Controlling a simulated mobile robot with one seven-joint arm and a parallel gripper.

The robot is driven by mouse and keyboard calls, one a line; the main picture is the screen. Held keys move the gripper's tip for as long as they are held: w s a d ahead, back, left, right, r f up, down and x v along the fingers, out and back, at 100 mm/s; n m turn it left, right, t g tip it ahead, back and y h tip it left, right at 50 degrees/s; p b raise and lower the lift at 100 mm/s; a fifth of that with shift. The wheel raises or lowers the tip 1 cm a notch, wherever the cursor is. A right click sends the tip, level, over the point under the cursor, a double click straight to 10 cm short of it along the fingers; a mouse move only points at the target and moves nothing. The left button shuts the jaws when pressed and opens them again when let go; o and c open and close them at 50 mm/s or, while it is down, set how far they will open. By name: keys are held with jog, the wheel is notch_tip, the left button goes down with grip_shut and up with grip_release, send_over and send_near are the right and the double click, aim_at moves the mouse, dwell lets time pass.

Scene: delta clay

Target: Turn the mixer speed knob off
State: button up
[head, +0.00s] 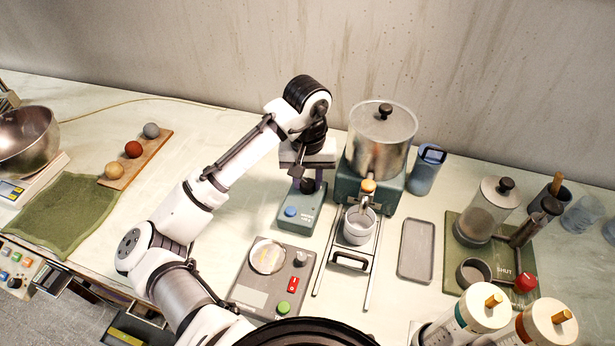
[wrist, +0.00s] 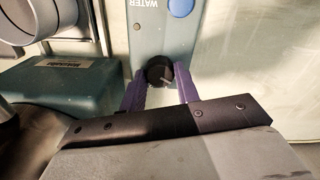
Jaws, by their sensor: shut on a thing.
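My gripper (wrist: 158,82) points down with its two purple fingers on either side of a black round knob (wrist: 160,70), shut on it. The knob has a pale pointer line and sits on a teal box (wrist: 150,38) marked WATER, with a blue button. In the head view the box (head: 297,222) stands mid-counter, and the knob (head: 308,187) shows just below my gripper (head: 300,178). A grey unit (head: 249,298) in front has a round pale plate, a dark knob (head: 300,258), a red switch and a green button. I cannot tell from labels which knob is the mixer's.
A grey tray (head: 416,250) lies further right. The counter left of the teal box is clear.

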aim_at(308, 183)
jog(key=shift+n, duration=0.7)
jog(key=o, duration=1)
jog(key=shift+c, duration=0.2)
notch_tip(308, 183, up, 14)
jog(key=b, duration=0.1)
jog(key=shift+b, duration=0.3)
jog(key=shift+f, duration=0.1)
